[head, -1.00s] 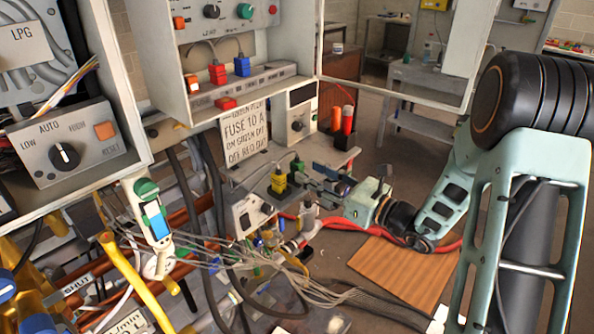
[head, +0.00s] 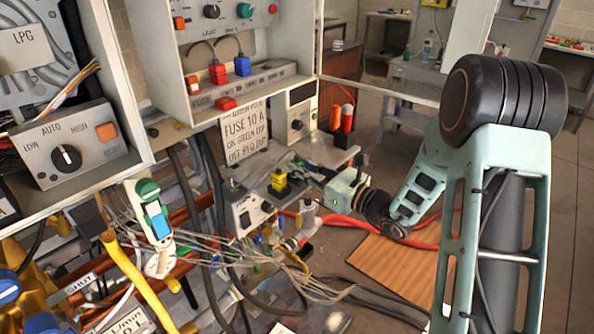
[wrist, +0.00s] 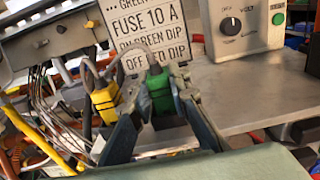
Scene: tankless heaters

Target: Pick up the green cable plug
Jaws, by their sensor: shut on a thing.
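The green cable plug (wrist: 160,92) is between the fingers of my gripper (wrist: 158,100) in the wrist view, with a grey cable rising from its top. My gripper is shut on it. In the head view my gripper (head: 308,171) reaches in from the right over the small grey shelf, and the plug is mostly hidden at its fingertips. I cannot tell whether the plug's lower end still touches what is beneath it.
A yellow plug (head: 279,182) stands just left of my gripper and also shows in the wrist view (wrist: 105,102). The fuse sign (head: 245,133) is close behind. A dial box (head: 299,113) and red cylinders (head: 347,118) stand at the back. Loose wires hang at the lower left.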

